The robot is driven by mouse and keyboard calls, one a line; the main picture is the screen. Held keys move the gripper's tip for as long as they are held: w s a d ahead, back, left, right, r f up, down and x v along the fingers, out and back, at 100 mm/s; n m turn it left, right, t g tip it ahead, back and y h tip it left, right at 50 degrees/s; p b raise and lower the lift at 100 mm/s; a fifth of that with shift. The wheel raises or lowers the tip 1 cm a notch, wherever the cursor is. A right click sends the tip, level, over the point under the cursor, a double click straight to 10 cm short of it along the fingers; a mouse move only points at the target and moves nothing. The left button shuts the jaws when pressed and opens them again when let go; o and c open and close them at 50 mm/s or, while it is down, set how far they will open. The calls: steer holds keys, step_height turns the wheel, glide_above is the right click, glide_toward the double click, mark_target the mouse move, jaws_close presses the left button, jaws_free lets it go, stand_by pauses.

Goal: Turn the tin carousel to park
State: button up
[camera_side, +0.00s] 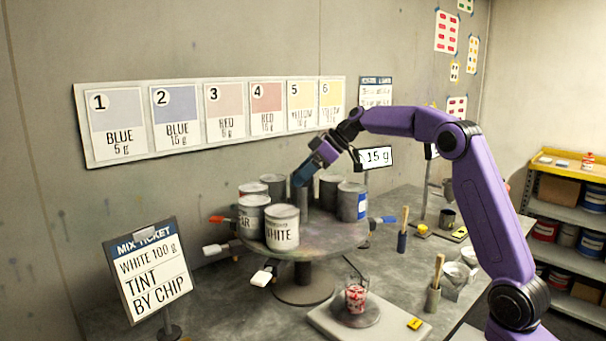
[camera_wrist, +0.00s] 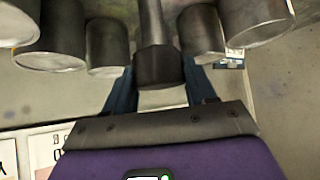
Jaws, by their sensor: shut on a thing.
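The tin carousel (camera_side: 325,240) is a round, paint-marked turntable on a pedestal (camera_side: 303,285), standing on the grey bench. Several grey tins ring its top, including a front tin labelled WHITE (camera_side: 281,232) and a tin with a blue label (camera_side: 351,203). Levers stick out at the rim: red (camera_side: 217,219), blue (camera_side: 382,220) and white (camera_side: 262,276). My gripper (camera_side: 304,177) points down over the middle of the carousel. In the wrist view its blue fingers (camera_wrist: 160,82) are shut on the dark end of the centre post (camera_wrist: 158,62), with tins on both sides. The exact contact is partly hidden.
A scale (camera_side: 325,322) with a red-streaked cup (camera_side: 356,298) stands in front right of the carousel. Brush pots (camera_side: 432,300) and bowls are to the right. A MIX TICKET sign (camera_side: 150,275) stands front left. Numbered colour cards (camera_side: 210,118) hang behind.

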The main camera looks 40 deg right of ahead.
steer(key=o, duration=1.4)
steer(key=v, duration=1.7)
steer(key=shift+s+d+r, duration=0.1)
steer(key=shift+r, duration=0.05)
